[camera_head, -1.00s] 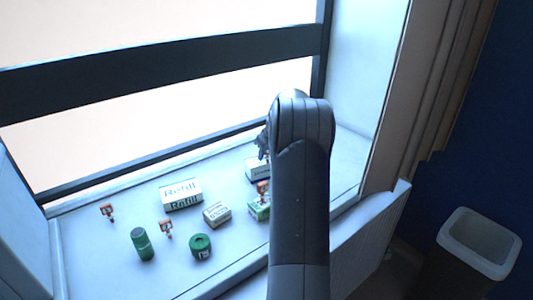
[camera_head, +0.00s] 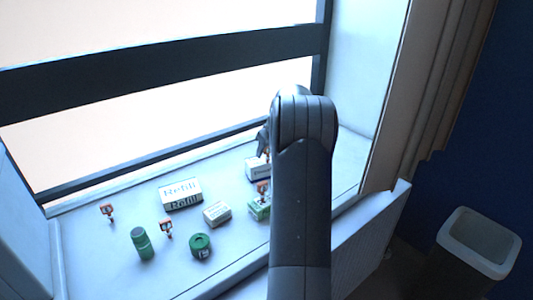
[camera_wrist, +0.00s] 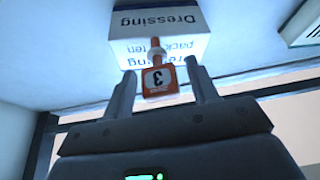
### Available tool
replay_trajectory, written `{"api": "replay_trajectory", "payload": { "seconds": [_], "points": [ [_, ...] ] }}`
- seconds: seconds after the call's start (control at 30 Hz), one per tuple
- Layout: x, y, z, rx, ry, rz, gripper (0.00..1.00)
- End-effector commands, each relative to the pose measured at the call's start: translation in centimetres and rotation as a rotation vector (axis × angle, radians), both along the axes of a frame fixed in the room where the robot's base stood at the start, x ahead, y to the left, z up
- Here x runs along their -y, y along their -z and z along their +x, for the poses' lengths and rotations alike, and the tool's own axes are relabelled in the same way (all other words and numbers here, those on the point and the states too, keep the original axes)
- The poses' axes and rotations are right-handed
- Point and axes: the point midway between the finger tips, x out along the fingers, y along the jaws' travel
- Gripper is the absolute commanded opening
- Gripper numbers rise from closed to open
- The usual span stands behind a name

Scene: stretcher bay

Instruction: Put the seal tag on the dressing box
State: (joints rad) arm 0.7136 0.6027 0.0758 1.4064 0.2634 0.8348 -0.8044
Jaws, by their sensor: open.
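The dressing box (camera_head: 256,171) is white with dark lettering and stands on the sill near the window, partly hidden by my arm. In the wrist view it fills the top middle (camera_wrist: 160,22), its print upside down. An orange-red seal tag (camera_wrist: 158,83) with a white label marked 3 is between my fingers. Its narrow end overlaps the box's lettered face; I cannot tell whether it touches. My gripper (camera_wrist: 160,88) is open, one finger either side of the tag, with a gap visible on both sides. In the head view my gripper (camera_head: 263,142) is mostly hidden behind my arm.
Along the sill are a Refill box (camera_head: 181,194), a small carton (camera_head: 217,214), a green-and-white box (camera_head: 259,209), a green bottle (camera_head: 142,244), a green round container (camera_head: 201,246) and other orange-red tags (camera_head: 107,212). A bin (camera_head: 478,243) stands on the floor at right.

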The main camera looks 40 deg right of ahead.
Motion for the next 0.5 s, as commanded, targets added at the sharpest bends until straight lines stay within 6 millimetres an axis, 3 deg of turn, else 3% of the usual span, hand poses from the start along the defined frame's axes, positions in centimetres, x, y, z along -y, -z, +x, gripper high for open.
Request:
{"api": "replay_trajectory", "payload": {
  "seconds": [0.3, 0.5],
  "points": [
    [0.1, -6.4, -2.7, 0.003, 0.001, -0.003, 0.54],
    [0.0, -8.8, -3.7, 0.001, 0.0, -0.001, 0.54]
  ]
}}
